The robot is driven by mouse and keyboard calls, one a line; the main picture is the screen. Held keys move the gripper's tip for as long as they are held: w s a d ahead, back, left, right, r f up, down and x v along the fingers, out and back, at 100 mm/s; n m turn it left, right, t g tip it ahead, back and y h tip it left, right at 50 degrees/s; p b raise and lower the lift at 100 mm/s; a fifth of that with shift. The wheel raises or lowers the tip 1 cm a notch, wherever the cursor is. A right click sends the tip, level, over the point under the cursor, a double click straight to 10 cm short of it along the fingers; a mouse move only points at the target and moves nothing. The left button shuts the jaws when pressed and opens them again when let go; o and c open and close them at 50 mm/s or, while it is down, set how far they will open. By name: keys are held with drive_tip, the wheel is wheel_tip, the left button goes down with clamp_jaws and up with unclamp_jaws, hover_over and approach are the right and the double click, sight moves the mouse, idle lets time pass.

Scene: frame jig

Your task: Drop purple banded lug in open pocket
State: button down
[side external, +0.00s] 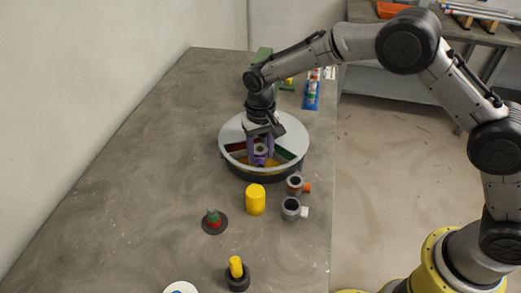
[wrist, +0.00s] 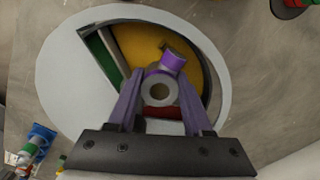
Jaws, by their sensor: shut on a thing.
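The purple banded lug (wrist: 172,63) is a grey ring-shaped piece with a round hole and a purple-banded stub. My gripper (wrist: 160,92) is shut on it, one finger on each side, with the stub pointing away in the wrist view. In the side external view my gripper (side external: 260,152) and the lug are over the round grey holder (side external: 231,133). The holder's opening shows coloured pockets: a yellow floor (wrist: 134,45), a green strip (wrist: 107,62) and a red area (wrist: 163,112) partly behind the lug. I cannot tell whether the lug touches the pocket floor.
A yellow cylinder (side external: 255,200), an orange-stubbed grey lug (side external: 295,185) and a white-stubbed lug (side external: 291,208) stand in front of the holder. A red-green peg on a dark disc (side external: 213,222) and a yellow piece in a dark ring (side external: 236,274) are nearer. A blue tray (side external: 311,97) lies behind.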

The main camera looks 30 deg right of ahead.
drive_tip(key=shift+c, duration=0.4)
unclamp_jaws()
drive_tip(key=shift+r, duration=0.15)
wheel_tip(320, 180, up, 9)
idle(1.0)
idle(0.6)
